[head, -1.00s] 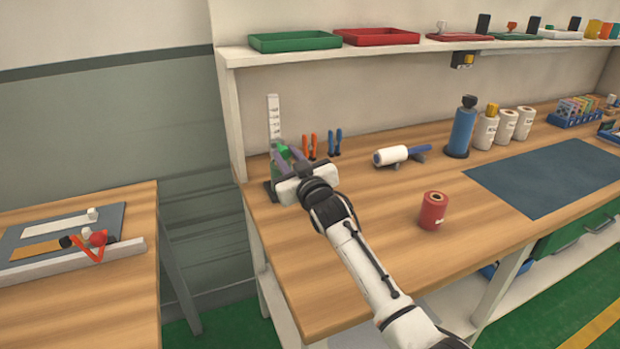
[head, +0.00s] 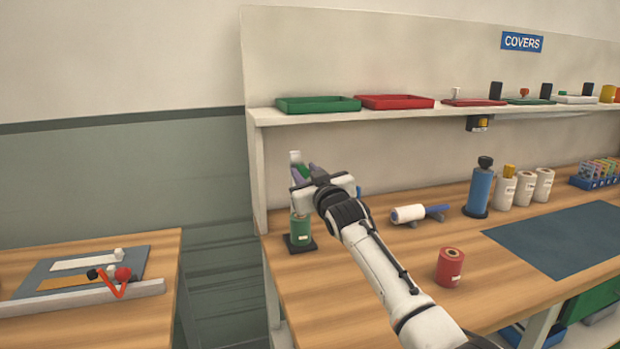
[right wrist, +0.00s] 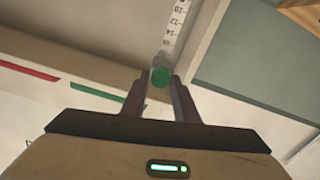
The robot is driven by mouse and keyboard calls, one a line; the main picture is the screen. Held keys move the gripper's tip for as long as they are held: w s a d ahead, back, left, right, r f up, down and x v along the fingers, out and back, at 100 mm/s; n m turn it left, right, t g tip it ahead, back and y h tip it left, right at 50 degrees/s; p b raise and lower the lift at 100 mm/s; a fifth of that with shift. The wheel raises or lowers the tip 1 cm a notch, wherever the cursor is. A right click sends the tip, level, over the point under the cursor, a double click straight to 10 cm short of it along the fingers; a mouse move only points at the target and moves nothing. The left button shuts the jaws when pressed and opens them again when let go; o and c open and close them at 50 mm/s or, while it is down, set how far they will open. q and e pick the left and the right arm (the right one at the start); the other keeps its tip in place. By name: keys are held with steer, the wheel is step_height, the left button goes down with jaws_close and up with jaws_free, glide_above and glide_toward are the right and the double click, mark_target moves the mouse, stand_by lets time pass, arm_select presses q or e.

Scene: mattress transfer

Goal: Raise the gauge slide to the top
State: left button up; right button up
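The gauge has a white upright scale (head: 295,157) at the left end of the workbench; numbers on it show in the right wrist view (right wrist: 177,28). Its green slide (head: 301,173) is high on the scale, with a short white stretch showing above. My right gripper (head: 308,170) is at the slide. In the right wrist view the fingers (right wrist: 160,80) close on the round green knob of the slide (right wrist: 160,77). My left gripper is not in view.
A shelf (head: 380,112) with green (head: 318,104) and red (head: 395,102) trays hangs above and right of the gauge. A side table (head: 150,260) is left.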

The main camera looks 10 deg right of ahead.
steer(key=shift+o, duration=1.4)
steer(key=shift+r, duration=0.15)
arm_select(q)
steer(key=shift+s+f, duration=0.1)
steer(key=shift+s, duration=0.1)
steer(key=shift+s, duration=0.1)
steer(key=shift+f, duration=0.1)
arm_select(e)
steer(key=shift+d+f, duration=0.1)
steer(key=shift+f, duration=0.1)
steer(key=shift+s, duration=0.2)
steer(key=shift+s+d, duration=0.15)
steer(key=shift+s, duration=0.4)
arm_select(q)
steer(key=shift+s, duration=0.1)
arm_select(e)
steer(key=v, duration=0.8)
steer(key=shift+s, duration=0.4)
